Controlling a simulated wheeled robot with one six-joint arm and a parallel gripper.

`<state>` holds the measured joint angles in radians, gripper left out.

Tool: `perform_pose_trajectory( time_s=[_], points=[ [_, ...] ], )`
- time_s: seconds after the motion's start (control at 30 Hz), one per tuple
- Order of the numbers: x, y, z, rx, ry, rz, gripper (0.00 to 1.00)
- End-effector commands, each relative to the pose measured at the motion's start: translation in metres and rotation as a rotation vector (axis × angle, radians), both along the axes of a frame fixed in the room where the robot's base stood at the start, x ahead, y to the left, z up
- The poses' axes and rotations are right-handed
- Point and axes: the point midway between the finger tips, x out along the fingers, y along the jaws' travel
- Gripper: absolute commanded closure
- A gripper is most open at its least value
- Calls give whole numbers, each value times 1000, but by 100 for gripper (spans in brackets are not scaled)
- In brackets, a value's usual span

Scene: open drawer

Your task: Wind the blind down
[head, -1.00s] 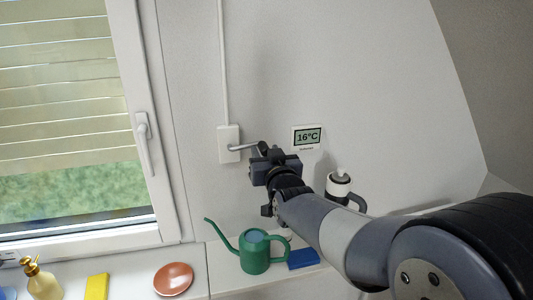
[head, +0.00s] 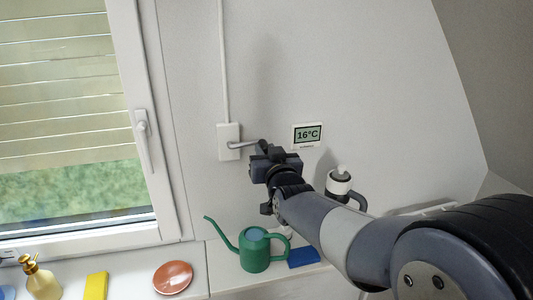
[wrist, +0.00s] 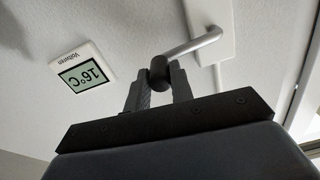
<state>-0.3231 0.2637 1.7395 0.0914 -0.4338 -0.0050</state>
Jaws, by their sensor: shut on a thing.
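The blind (head: 60,110) hangs over the upper part of the window, with its lower edge well above the sill. The metal crank (head: 243,143) sticks out to the right from a white wall box (head: 226,152). My gripper (head: 262,147) is at the outer end of the crank. In the wrist view my gripper (wrist: 156,84) is shut on the dark knob (wrist: 158,67) of the crank. The silver crank arm (wrist: 194,46) runs from the knob to the white box (wrist: 208,18).
A thermostat (head: 307,136) reading 16°C is right of the crank. Below stand a green watering can (head: 255,254), a blue block (head: 303,258), a white and dark flask (head: 339,186), a reddish plate (head: 173,277), a yellow block (head: 96,286) and a gold-topped bottle (head: 42,280).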

Motion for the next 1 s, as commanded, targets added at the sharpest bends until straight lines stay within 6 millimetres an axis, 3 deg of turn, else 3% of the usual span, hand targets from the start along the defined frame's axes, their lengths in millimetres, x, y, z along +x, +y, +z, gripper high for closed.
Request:
perform_pose_trajectory(
  time_s=[0.37, 1.0],
  points=[
    [0, 1, -27, 210, 57, 1, 100],
    [-5, 17, -66, 776, 224, 0, 100]
  ],
)
